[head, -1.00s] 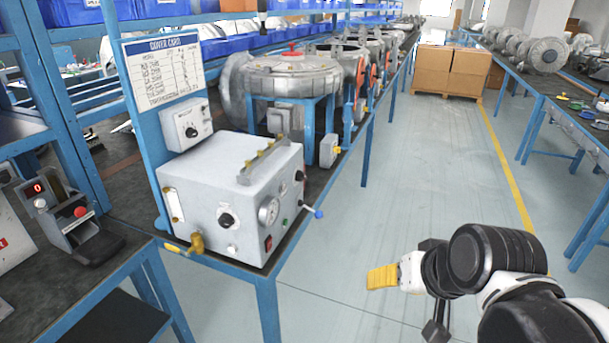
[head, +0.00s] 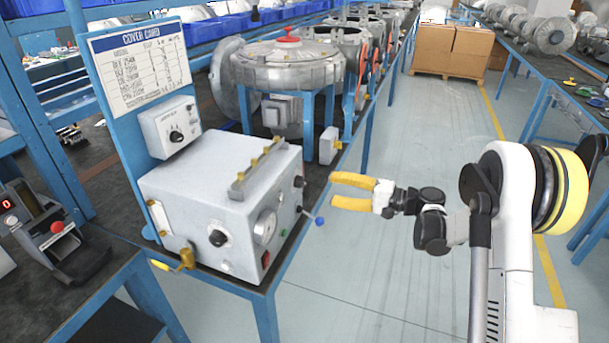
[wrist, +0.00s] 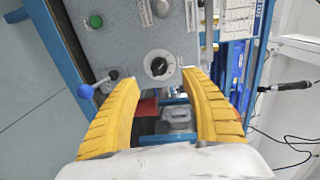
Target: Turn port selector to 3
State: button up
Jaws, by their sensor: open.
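The grey-white test box (head: 200,190) stands on the bench. A black selector knob (head: 299,182) is on its right-hand face, above the lever with the blue ball. In the wrist view, the knob (wrist: 159,66) has a white pointer mark and a pale dial. Its scale numbers are too small to read. My gripper (head: 337,190) is open and empty, to the right of that face and apart from it. In the wrist view, my gripper's yellow fingers (wrist: 160,80) flank the knob's line from either side, with the knob just beyond the tips.
The blue-ball lever (head: 320,221) juts from the same face below my fingers. A brass valve (head: 185,260) is at the front. The aisle floor (head: 390,270) to the right is clear.

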aim_at(306, 184)
jog(key=shift+y, duration=0.6)
jog(key=b+x, duration=0.1)
jog(key=x, duration=0.2)
jog(key=f+b+x, duration=0.1)
jog(key=x, duration=0.2)
jog(key=w+b+x, duration=0.1)
jog(key=x, duration=0.2)
jog(key=shift+w+a+f, duration=0.15)
jog(key=shift+w+f, duration=0.05)
jog(key=shift+f, duration=0.15)
jog(key=shift+w+a+r, duration=0.1)
jog(key=shift+w+a, duration=0.05)
jog(key=shift+a, duration=0.2)
grip_shut()
